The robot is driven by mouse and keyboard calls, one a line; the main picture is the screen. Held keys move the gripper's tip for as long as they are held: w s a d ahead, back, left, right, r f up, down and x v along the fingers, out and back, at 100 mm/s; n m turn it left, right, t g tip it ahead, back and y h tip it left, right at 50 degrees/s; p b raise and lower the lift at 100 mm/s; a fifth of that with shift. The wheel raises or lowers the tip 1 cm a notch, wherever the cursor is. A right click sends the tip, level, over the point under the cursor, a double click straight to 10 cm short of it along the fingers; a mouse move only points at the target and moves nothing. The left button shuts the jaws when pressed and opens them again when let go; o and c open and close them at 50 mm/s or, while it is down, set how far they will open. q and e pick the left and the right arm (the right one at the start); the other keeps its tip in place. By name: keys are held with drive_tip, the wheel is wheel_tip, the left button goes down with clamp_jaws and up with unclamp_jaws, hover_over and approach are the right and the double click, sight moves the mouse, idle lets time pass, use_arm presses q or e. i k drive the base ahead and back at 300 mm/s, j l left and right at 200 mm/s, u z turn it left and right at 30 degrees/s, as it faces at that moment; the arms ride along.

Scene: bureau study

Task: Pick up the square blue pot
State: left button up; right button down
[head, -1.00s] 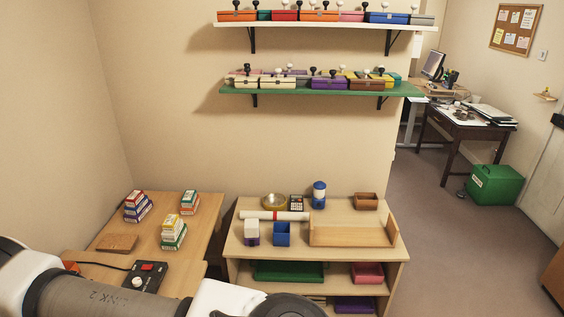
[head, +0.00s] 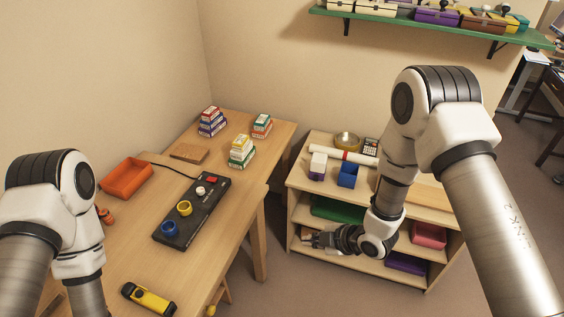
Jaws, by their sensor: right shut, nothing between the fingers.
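The square blue pot (head: 348,174) stands upright on the top of the wooden shelf unit (head: 320,190), beside a white and purple block-like item (head: 317,166). My right gripper (head: 308,238) is shut and empty. In the picture it shows below and left of the pot, in front of the unit's lower shelves, and apart from the pot. My left arm comes in at the left edge, but its gripper is out of the picture.
The desk (head: 220,240) at left holds an orange tray (head: 126,178) and a black control box (head: 195,208).

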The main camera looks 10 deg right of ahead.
sight(348, 172)
drive_tip(key=z, duration=0.8)
